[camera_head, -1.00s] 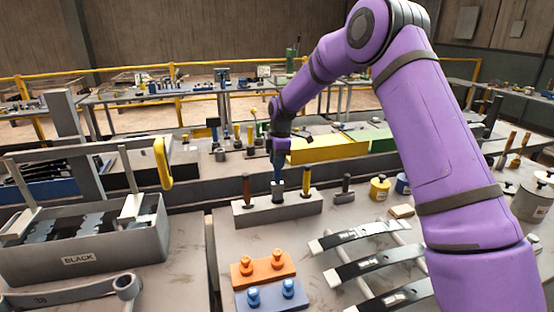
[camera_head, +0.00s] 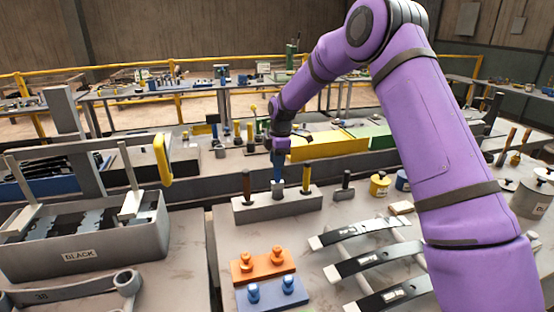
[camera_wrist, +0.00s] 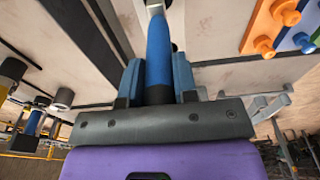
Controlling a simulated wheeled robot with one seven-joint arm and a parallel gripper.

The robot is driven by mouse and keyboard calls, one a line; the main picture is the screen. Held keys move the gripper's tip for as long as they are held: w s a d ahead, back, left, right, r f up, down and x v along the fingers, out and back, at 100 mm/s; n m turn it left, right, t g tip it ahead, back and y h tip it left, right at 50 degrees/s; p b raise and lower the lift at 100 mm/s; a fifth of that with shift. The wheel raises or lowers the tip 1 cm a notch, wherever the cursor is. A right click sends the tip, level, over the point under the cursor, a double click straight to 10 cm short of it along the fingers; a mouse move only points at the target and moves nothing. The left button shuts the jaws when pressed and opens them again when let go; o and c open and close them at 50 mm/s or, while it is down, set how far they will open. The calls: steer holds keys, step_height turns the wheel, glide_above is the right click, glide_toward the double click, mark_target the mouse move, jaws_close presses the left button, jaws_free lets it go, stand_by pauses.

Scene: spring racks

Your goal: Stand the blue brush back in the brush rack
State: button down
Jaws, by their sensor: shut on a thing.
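The blue brush (camera_head: 277,167) is upright, with its grey lower part (camera_head: 277,188) at the middle of the brush rack, a pale block (camera_head: 248,214). I cannot tell whether its lower end is fully seated in the slot. A brown-handled brush (camera_head: 246,185) stands at the rack's left, and a yellow-handled one (camera_head: 306,178) at its right. My gripper (camera_head: 279,153) is shut on the blue brush's handle from above. In the wrist view the blue handle (camera_wrist: 159,50) lies between the two blue fingers of my gripper (camera_wrist: 158,72).
An orange block (camera_head: 263,264) and a blue block (camera_head: 272,295) with knobs lie in front of the rack. A grey BLACK bin (camera_head: 120,250) is at left. A dark-handled tool (camera_head: 344,186) and yellow pot (camera_head: 380,185) stand right of the rack.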

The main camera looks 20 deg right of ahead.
mark_target(276, 182)
steer(key=shift+f, duration=2.75)
stand_by(0.5)
steer(key=shift+c, duration=1.6)
jaws_free()
steer(key=shift+r, duration=3.5)
